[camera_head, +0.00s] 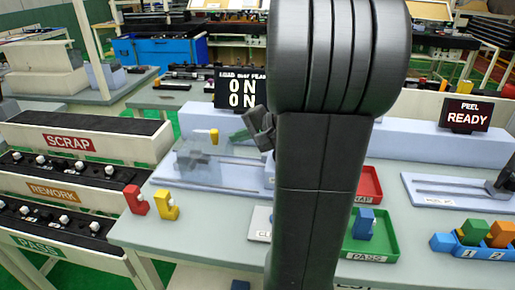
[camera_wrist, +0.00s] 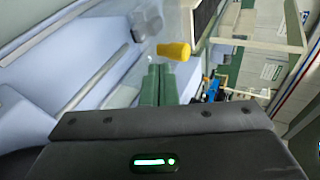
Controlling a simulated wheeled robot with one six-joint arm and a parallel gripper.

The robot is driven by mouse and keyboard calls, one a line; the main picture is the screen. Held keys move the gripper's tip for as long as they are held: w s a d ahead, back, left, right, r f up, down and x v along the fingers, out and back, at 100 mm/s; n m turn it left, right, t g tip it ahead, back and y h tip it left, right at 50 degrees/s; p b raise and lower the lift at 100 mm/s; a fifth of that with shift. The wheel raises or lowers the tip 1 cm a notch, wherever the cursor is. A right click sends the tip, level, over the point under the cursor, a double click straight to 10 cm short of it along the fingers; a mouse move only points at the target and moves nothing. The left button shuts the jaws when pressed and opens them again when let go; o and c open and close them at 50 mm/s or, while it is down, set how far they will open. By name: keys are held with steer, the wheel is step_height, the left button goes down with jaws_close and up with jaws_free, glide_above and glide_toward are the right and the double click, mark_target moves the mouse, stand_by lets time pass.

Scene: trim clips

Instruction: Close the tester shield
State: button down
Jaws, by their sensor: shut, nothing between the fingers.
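The tester shield (camera_head: 196,167) is a clear panel over the light-blue tester at the middle left of the bench in the head view. Its yellow knob (camera_head: 214,136) stands up near the top. In the wrist view the yellow knob (camera_wrist: 174,51) is just beyond my fingertips. My gripper (camera_head: 238,135) is at the right of the knob, partly hidden by my own arm. Its green fingers (camera_wrist: 153,72) are together and empty, and appear apart from the knob. How far the shield is open is hard to tell.
Red (camera_head: 136,199) and yellow (camera_head: 166,205) clips stand at the bench's left edge. A green PASS tray (camera_head: 391,247) holds a blue clip (camera_head: 364,223). A red tray (camera_head: 369,184) is partly behind my arm.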

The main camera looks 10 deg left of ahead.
steer(key=shift+w+a+r, duration=0.1)
steer(key=shift+w+a, duration=0.15)
steer(key=shift+a, duration=0.65)
steer(key=shift+w+a+r, duration=0.1)
steer(key=shift+w+a, duration=0.15)
steer(key=shift+a, duration=0.65)
steer(key=shift+a, duration=0.1)
glide_above(200, 144)
steer(key=shift+d, duration=0.25)
steer(key=shift+a, duration=0.2)
